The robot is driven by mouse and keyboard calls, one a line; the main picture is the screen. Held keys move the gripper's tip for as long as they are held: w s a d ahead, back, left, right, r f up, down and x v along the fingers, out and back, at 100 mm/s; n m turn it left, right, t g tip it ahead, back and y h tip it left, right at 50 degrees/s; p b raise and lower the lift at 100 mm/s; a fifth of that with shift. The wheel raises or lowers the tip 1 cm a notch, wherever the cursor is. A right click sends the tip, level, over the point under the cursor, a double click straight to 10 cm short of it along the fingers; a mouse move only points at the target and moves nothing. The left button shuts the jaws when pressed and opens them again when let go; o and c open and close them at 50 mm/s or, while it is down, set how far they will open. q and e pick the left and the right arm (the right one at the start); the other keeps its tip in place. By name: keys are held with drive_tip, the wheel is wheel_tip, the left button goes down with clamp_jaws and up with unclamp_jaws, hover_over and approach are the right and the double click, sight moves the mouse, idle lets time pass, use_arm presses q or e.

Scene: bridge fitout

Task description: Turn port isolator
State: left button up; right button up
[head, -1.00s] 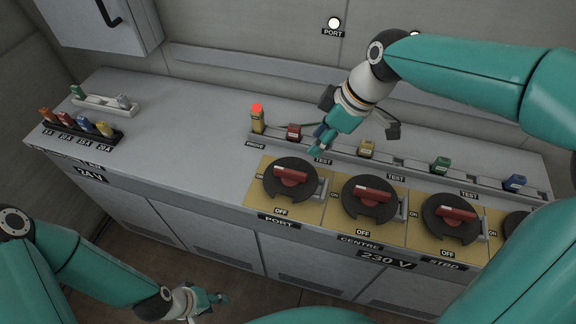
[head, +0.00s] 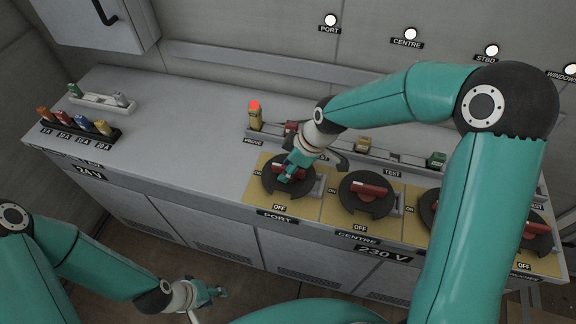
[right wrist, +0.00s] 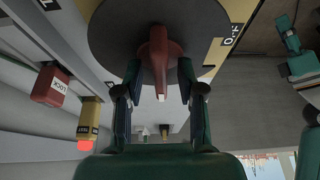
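The port isolator (head: 270,185) is a black round dial with a red handle on a yellow plate marked OFF and PORT. The right gripper hides part of its handle in the head view. In the right wrist view the red handle (right wrist: 158,50) lies between the fingers of my right gripper (right wrist: 158,72), with a gap on each side. My right gripper (head: 288,174) is over the dial in the head view. It is open; I cannot tell if it touches the dial. My left gripper (head: 212,294) hangs low in front of the cabinet, its opening unclear.
The centre isolator (head: 366,206) and further dials are to the right. Behind them a rail holds coloured keys, including a yellow one with a red top (head: 255,117). A black fuse rack (head: 75,135) is at the left. The bench top between is clear.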

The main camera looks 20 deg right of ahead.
clamp_jaws()
idle(0.3)
